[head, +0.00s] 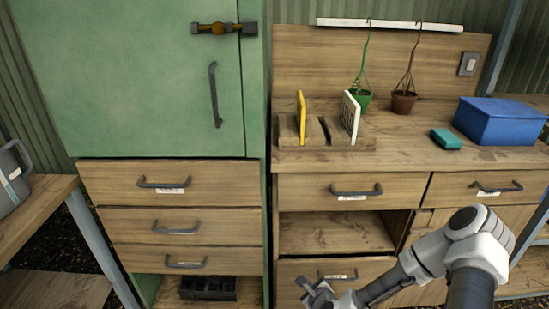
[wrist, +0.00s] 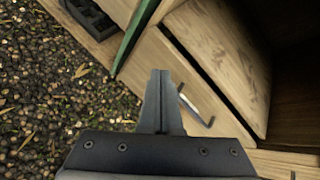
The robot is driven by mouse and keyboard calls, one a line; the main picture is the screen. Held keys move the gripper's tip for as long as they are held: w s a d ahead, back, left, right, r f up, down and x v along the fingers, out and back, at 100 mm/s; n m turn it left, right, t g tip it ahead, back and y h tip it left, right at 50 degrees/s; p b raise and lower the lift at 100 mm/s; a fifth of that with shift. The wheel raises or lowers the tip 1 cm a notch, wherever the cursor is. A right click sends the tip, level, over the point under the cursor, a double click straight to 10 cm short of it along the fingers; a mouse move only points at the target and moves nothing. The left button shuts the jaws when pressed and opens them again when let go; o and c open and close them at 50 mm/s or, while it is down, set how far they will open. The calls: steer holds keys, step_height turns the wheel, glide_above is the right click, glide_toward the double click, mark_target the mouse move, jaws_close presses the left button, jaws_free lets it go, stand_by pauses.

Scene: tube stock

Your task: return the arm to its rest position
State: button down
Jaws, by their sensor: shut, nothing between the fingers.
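My gripper (head: 318,292) is low in the head view, in front of the lower drawer (head: 300,272) of the right wooden bench. In the wrist view my gripper (wrist: 160,75) has its two dark fingers together, with nothing between them. Its tips point at the bench's wooden front, near a metal handle (wrist: 196,106) partly behind the fingers. I cannot tell whether the fingers touch the front. My arm reaches in from the lower right of the head view, bent at the elbow.
An open compartment (head: 335,232) lies above the lower drawer. The green cabinet (head: 130,75) stands left of the bench. Gravel floor (wrist: 45,90) is clear at left in the wrist view.

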steer(key=s+d+r+n+g+h, duration=0.1)
steer(key=s+d+r+n+g, duration=0.15)
steer(key=r+n, duration=0.85)
steer(key=s+d+r+n+g+h, duration=0.25)
steer(key=r+n, duration=0.45)
steer(key=r, duration=0.7)
steer(key=s+r+n, duration=0.9)
steer(key=s+r, duration=0.8)
steer(key=s, duration=0.2)
step_height(320, 180, up, 22)
steer(key=p, duration=2.1)
steer(key=shift+s+f+p, duration=0.2)
steer(key=shift+s+p, duration=0.2)
steer(key=shift+a+y, duration=0.1)
steer(key=shift+y, duration=0.15)
